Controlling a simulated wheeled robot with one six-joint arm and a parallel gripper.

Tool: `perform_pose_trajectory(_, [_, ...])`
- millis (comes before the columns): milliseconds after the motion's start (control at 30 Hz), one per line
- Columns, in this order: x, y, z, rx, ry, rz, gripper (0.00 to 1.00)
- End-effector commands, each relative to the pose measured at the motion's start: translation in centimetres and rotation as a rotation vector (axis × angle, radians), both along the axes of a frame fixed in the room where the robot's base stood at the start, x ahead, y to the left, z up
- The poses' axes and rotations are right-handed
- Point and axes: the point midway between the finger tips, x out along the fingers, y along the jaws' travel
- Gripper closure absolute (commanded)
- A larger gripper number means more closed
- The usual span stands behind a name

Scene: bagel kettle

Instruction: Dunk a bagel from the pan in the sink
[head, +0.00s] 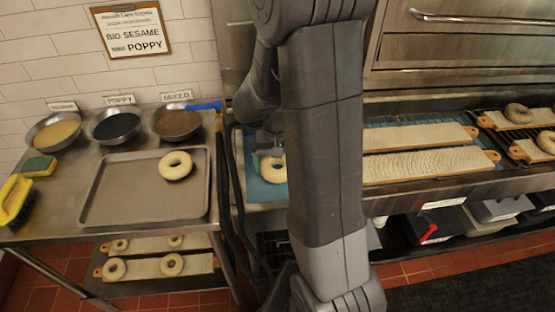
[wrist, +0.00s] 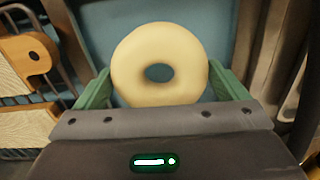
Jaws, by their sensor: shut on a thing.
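My gripper (wrist: 162,82) is shut on a pale plain bagel (wrist: 160,48), with a green finger on each side of it. Blue water or a blue surface shows behind the bagel and through its hole. In the head view the held bagel (head: 276,174) is over the blue sink (head: 262,193), partly hidden by my arm. I cannot tell whether it touches the water. The metal pan (head: 130,207) lies on the table to the left, with one pale bagel (head: 176,165) near its upper right corner.
Several topping bowls (head: 52,131) stand behind the pan. Boards (head: 428,164) and bagels (head: 518,113) rest at the right. More bagels on boards (head: 160,266) sit on the lower shelf.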

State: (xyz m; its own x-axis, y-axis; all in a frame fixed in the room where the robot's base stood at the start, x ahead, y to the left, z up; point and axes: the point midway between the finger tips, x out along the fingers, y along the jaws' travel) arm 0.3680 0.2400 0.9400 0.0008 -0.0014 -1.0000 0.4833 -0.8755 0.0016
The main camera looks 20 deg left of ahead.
Motion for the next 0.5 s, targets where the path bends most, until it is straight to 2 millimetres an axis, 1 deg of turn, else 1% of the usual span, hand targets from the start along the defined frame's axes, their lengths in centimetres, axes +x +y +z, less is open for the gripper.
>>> perform_pose_trajectory(33, [0.0, 0.0, -1.2, 0.0, 0.0, 0.0, 0.32])
perform_pose_trajectory(500, [0.0, 0.0, -6.8, 0.0, 0.0, 0.0, 0.32])
